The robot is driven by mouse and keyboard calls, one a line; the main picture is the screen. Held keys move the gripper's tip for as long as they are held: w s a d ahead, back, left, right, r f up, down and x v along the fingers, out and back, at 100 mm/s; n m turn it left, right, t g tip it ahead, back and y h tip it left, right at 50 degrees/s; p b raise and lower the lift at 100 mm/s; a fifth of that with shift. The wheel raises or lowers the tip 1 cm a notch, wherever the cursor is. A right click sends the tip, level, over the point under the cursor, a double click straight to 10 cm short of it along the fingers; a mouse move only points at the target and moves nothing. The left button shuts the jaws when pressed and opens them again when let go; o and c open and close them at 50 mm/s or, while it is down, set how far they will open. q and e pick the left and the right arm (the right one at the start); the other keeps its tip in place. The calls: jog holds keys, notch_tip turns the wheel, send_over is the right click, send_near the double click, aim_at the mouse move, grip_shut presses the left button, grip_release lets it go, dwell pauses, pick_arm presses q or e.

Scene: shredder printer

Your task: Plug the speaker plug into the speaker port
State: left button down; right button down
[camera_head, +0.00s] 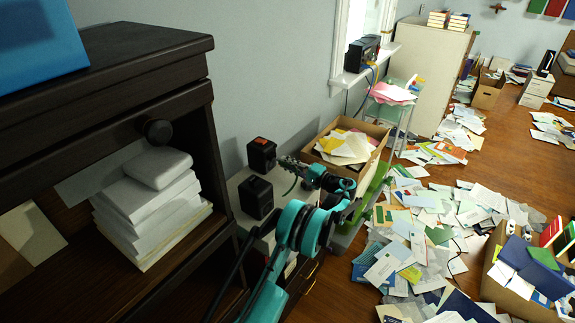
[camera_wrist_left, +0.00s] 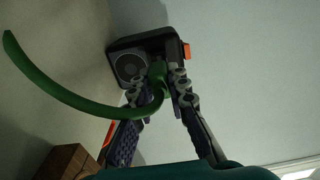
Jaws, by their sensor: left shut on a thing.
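Two black speakers stand on the cabinet in the head view: the farther speaker (camera_head: 262,155) has an orange-red part on top, and the nearer speaker (camera_head: 257,198) is plain. My left gripper (camera_head: 284,162) is beside the farther speaker. In the left wrist view my left gripper (camera_wrist_left: 162,86) is shut on the green speaker plug (camera_wrist_left: 157,74), whose green cable curves away to the left. The plug's tip is close against the black speaker (camera_wrist_left: 127,66), beside its round grille. The speaker port is hidden, and I cannot tell whether the plug is in it. My right gripper is not in view.
A dark shelf (camera_head: 150,45) with stacked white paper stands close on the left. A cardboard box (camera_head: 343,174) of papers is just beyond my left gripper. Papers cover much of the wooden floor (camera_head: 495,175). The wall is close behind the speakers.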

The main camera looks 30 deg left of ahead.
pick_arm(q)
jog(key=shift+a, duration=0.45)
jog(key=shift+w+a+b, duration=0.1)
jog(key=shift+a+b, duration=0.2)
jog(key=shift+a, duration=0.7)
jog(key=c, duration=1.4)
grip_release()
